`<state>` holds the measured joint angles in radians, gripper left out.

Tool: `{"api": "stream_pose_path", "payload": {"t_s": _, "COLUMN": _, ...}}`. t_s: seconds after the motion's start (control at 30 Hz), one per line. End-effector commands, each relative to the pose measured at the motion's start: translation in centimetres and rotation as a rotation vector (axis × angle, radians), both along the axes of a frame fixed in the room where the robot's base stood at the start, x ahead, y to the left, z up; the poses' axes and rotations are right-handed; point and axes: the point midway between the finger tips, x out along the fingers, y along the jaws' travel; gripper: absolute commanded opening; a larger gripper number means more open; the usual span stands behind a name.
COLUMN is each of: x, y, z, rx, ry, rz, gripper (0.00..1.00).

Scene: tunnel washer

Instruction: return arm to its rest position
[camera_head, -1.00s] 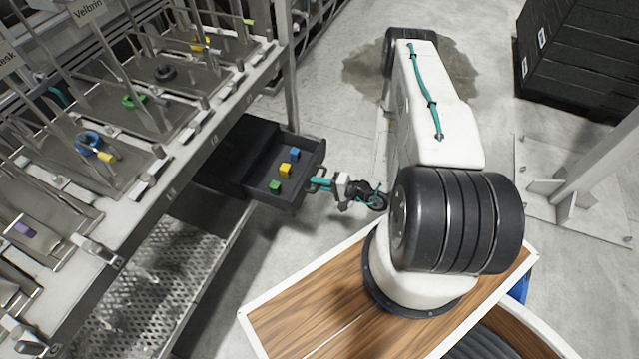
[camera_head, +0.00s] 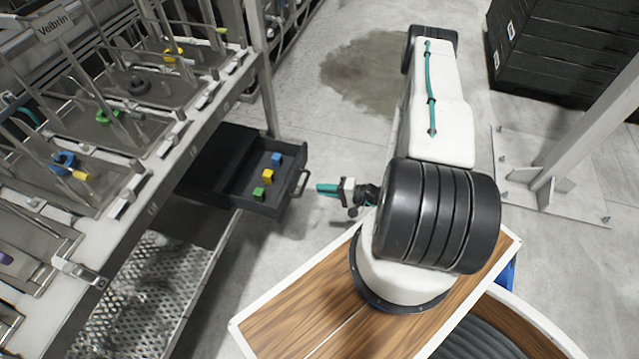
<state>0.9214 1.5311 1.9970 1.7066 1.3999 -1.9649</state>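My gripper (camera_head: 327,189) has teal fingers and sits low on the left side of my arm, in front of the open drawer. It stands a little to the right of the dark drawer handle (camera_head: 301,183), with a gap between them. No object shows in it, and the fingers are too small to tell whether they are open or shut. My white arm (camera_head: 440,120) with its dark joints reaches up and away from the wooden base top, and its wrist links are partly hidden behind the big dark joint.
The black drawer (camera_head: 285,207) hangs open with a blue block (camera_head: 276,159), a yellow block (camera_head: 267,176) and a green block (camera_head: 259,193) inside. A metal rack (camera_head: 170,165) runs along the left. A grey post (camera_head: 590,120) and black crates (camera_head: 560,50) stand right. Floor between is clear.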

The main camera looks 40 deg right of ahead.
Motion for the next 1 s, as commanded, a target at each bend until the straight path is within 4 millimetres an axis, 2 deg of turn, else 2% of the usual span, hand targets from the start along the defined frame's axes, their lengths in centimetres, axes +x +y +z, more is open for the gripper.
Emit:
{"api": "stream_pose_path", "payload": {"t_s": 0.27, "x": 0.0, "y": 0.0, "z": 0.0, "rx": 0.002, "ry": 0.002, "rz": -0.001, "gripper": 0.18}}
{"api": "stream_pose_path", "payload": {"t_s": 0.4, "x": 0.0, "y": 0.1, "z": 0.0, "rx": 0.066, "ry": 0.047, "rz": -0.014, "gripper": 0.18}}
{"api": "stream_pose_path", "payload": {"t_s": 0.47, "x": -0.3, "y": 0.5, "z": 0.1, "rx": 0.125, "ry": 0.082, "rz": -0.006, "gripper": 0.18}}
{"api": "stream_pose_path", "payload": {"t_s": 0.57, "x": -1.5, "y": 2.2, "z": 0.6, "rx": 0.260, "ry": 0.167, "rz": 0.038, "gripper": 0.18}}
{"api": "stream_pose_path", "payload": {"t_s": 0.67, "x": -2.6, "y": 3.6, "z": 2.4, "rx": 0.384, "ry": 0.253, "rz": 0.108, "gripper": 0.18}}
{"api": "stream_pose_path", "payload": {"t_s": 0.8, "x": -3.0, "y": 4.3, "z": 6.5, "rx": 0.479, "ry": 0.358, "rz": 0.238, "gripper": 0.18}}
{"api": "stream_pose_path", "payload": {"t_s": 1.0, "x": -3.2, "y": 4.9, "z": 12.7, "rx": 0.505, "ry": 0.507, "rz": 0.426, "gripper": 0.18}}
